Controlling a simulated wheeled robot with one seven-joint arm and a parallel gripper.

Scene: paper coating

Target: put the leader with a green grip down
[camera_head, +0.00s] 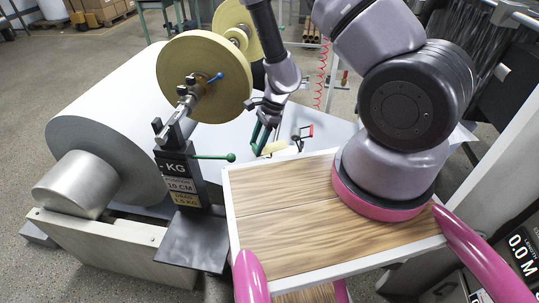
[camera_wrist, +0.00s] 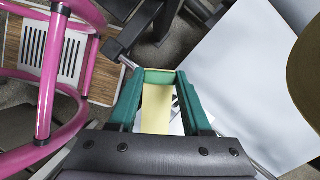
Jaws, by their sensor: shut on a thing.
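My gripper (camera_head: 262,132) is in the middle of the head view, just beyond the far edge of the wooden tabletop, with its fingers pointing down. In the wrist view its two teal fingers (camera_wrist: 160,88) are closed on the leader's green grip (camera_wrist: 160,76), which spans between the fingertips. The leader's pale yellow strip (camera_wrist: 156,110) runs from the grip back toward the palm. In the head view a pale yellow piece (camera_head: 275,147), which looks like the strip, shows just below the fingers. The grip is mostly hidden there.
A large white paper roll (camera_head: 110,120) and a yellow tape roll (camera_head: 200,72) stand at left, beside a black stand with a green lever (camera_head: 215,157). A red-handled tool (camera_head: 303,134) is right of the gripper. The wooden tabletop (camera_head: 290,210) has clear room. Pink rails (camera_wrist: 50,75) are at left in the wrist view.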

